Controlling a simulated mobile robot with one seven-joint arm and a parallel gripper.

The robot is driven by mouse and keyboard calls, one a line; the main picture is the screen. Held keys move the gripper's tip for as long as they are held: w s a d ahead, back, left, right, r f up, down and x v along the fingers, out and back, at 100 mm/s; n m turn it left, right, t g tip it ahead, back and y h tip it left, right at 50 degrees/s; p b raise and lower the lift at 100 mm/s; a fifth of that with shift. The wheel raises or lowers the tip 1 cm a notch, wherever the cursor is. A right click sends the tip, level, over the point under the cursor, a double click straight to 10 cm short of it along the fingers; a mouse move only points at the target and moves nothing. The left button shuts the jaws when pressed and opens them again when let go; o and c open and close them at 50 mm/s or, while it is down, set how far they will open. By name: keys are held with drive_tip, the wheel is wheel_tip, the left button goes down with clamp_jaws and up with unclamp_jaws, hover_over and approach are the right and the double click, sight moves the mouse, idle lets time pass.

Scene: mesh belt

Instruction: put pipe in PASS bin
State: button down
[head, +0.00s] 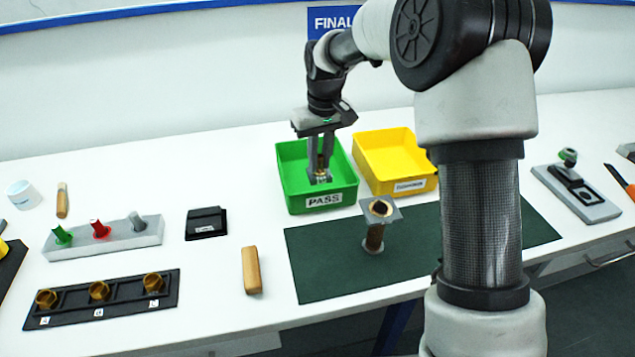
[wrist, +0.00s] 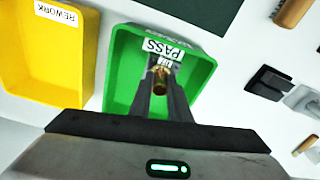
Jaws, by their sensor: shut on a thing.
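The green PASS bin (head: 345,195) stands at the back of the white table, and it also shows in the wrist view (wrist: 122,75). My gripper (head: 320,178) points down into this bin. Its fingers (wrist: 161,80) are shut on a small brass-brown pipe (wrist: 160,82). The pipe is inside the bin's outline, toward the labelled front wall in the wrist view. The fingers hide part of the pipe. I cannot tell whether it touches the bin floor.
A yellow REWORK bin (head: 405,150) stands right beside the green bin. A brown post with a square holed plate (head: 380,210) stands on the dark green mat (head: 330,265). A black rack (head: 75,313) holds brass cups at left. A wooden block (head: 251,270) lies left of the mat.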

sight(320, 173)
drive_tip(key=shift+f, duration=3.2)
drive_tip(key=c, duration=1.7)
unclamp_jaws()
drive_tip(key=shift+f+b, duration=0.15)
drive_tip(key=shift+b, duration=0.15)
drive_tip(key=shift+o, duration=0.2)
